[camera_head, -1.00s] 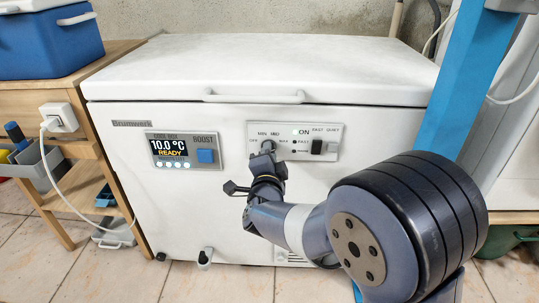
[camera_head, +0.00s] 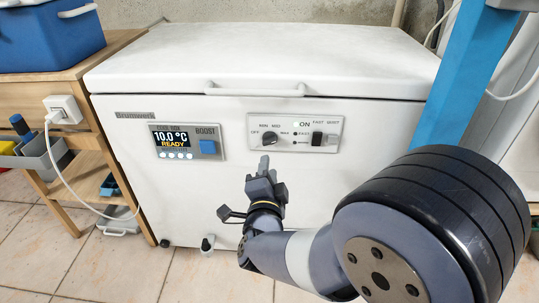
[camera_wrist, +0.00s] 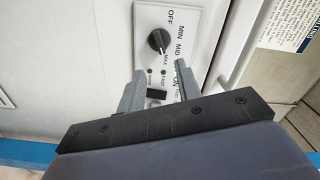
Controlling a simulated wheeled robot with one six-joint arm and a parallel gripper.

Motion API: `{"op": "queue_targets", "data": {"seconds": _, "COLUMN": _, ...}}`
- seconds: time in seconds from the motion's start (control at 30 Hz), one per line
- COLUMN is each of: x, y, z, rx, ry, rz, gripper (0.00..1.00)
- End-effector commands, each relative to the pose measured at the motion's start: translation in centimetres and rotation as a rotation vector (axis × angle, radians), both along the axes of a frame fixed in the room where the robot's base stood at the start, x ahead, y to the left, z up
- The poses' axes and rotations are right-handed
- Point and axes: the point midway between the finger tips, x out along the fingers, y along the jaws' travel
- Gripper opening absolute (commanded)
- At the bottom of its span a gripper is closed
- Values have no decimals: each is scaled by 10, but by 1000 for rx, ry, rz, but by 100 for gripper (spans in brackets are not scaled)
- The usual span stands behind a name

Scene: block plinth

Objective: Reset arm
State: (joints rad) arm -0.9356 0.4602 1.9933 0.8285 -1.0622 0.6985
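My gripper (camera_head: 265,168) is in front of the white chest freezer (camera_head: 225,190), just below its control panel (camera_head: 333,119) and apart from it. In the wrist view its two fingers (camera_wrist: 158,84) are spread with nothing between them, so it is open. The black dial (camera_head: 269,138) on the panel, marked OFF, MIN, MID and MAX, is free of the fingers; it also shows in the wrist view (camera_wrist: 158,41). The display (camera_head: 172,142) reads 10.0 °C and READY, beside the blue BOOST button (camera_head: 208,147). A black switch (camera_head: 317,139) sits at the panel's right.
The freezer's lid (camera_head: 270,58) is closed. A wooden shelf (camera_head: 70,75) with a blue cool box (camera_head: 48,35) stands at left, with a plugged-in white cable (camera_head: 75,180). A blue upright (camera_head: 465,80) stands at right. The tiled floor at lower left is mostly clear.

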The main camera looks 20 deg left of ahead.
Motion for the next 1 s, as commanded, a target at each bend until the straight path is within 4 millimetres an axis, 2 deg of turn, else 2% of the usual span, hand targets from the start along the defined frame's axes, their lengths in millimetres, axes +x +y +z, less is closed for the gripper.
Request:
{"op": "queue_targets", "data": {"seconds": 0.17, "x": -12, "y": -3, "z": 0, "rx": -1, "ry": -1, "rz": 0, "gripper": 33}}
{"op": "queue_targets", "data": {"seconds": 0.57, "x": -9, "y": -3, "z": -1, "rx": 0, "ry": -1, "rz": -2, "gripper": 33}}
{"op": "queue_targets", "data": {"seconds": 0.77, "x": 15, "y": 2, "z": -2, "rx": 0, "ry": -2, "rz": -5, "gripper": 33}}
{"op": "queue_targets", "data": {"seconds": 1.0, "x": 60, "y": 13, "z": -3, "rx": 2, "ry": -2, "rz": -4, "gripper": 33}}
